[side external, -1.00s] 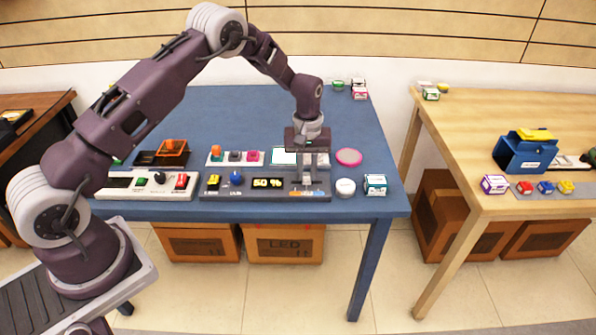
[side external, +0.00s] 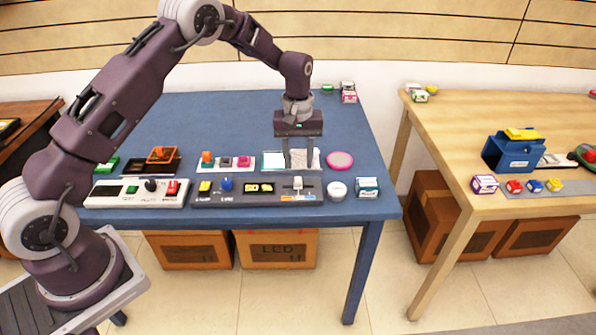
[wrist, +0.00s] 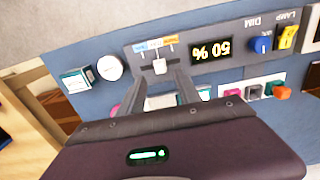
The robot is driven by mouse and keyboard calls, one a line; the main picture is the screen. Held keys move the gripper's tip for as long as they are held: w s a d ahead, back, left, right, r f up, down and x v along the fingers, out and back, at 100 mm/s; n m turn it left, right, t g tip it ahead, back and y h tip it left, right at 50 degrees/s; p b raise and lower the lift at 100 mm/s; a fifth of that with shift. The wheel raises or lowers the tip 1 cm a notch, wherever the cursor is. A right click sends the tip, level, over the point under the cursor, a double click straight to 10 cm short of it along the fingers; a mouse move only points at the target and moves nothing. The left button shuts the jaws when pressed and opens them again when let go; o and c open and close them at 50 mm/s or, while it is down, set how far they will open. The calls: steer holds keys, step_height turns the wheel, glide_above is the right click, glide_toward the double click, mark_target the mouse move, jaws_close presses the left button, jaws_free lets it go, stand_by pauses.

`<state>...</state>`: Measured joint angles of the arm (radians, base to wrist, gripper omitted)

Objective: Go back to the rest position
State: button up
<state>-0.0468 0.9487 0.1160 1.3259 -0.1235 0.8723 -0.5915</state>
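My gripper (side external: 298,163) hangs above the blue table (side external: 215,108) in the side external view, its two fingers pointing down and apart with nothing between them. It is just above and behind the dark control panel (side external: 240,199). The panel's slider has a white knob (side external: 297,184), clear of the fingers. In the wrist view my gripper (wrist: 158,76) shows its spread fingers, with the slider knob (wrist: 160,66) seen between their tips. The panel's display (wrist: 211,50) reads 50 %.
A white round pot (side external: 337,190) and a teal-and-white box (side external: 367,187) stand right of the panel. A white switch panel (side external: 135,193) lies left. A pink disc (side external: 340,160) lies behind. The blue table's back is mostly clear. A wooden table (side external: 460,125) stands right.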

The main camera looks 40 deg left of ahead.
steer(key=shift+r, duration=0.65)
steer(key=shift+r, duration=0.25)
steer(key=s+d+r+m+t, duration=0.1)
steer(key=s+d+r+m, duration=0.1)
steer(key=s+r, duration=0.65)
steer(key=s+d+r+m+t, duration=0.2)
steer(key=s+r, duration=0.3)
steer(key=r, duration=0.7)
steer(key=s+d+r+m+t, duration=0.1)
steer(key=s+m, duration=0.4)
steer(key=s, duration=1.6)
steer(key=shift+s+d+r+t, duration=0.2)
steer(key=shift+s+t, duration=0.2)
steer(key=shift+t, duration=0.4)
